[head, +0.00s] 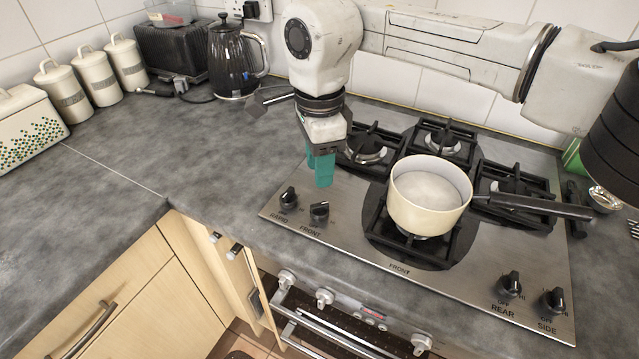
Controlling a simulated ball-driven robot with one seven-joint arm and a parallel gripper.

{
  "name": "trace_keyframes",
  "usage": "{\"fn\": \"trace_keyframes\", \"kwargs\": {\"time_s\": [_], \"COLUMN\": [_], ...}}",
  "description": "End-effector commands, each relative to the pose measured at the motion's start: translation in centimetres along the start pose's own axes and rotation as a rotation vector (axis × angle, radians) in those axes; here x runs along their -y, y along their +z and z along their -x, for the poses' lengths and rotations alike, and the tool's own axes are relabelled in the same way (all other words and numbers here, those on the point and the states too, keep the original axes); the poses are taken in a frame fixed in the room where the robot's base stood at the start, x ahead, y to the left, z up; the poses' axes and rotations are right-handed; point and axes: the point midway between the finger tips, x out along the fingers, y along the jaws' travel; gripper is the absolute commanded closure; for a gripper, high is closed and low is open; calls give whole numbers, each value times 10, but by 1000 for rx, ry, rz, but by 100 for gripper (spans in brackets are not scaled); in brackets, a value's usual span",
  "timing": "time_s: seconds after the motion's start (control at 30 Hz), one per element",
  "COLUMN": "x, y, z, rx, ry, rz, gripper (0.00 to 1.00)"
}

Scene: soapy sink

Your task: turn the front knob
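The front knob (319,212) is a black knob with the label FRONT below it, on the left front of the steel hob (345,240). The rapid knob (289,199) is just left of it. My gripper (320,172) points down with teal fingertips, above and a little behind the front knob in the picture. The fingertips look apart from the knob. One finger partly overlaps the other, so the gap between them is hidden.
A cream pan (428,196) sits on the front burner, its dark handle (535,206) pointing right. The rear knob (509,285) and side knob (552,301) are at the right. A black kettle (232,62) and toaster (171,48) stand behind. The left counter is mostly clear.

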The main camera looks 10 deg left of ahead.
Motion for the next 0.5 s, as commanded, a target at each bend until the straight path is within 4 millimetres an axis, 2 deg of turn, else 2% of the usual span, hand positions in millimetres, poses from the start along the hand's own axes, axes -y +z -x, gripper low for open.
{"fn": "trace_keyframes", "kwargs": {"time_s": [0.2,0.5], "x": [0,0], "y": [0,0], "z": [20,23], "rx": [0,0], "ry": [0,0], "rz": [0,0], "gripper": [62,62]}}
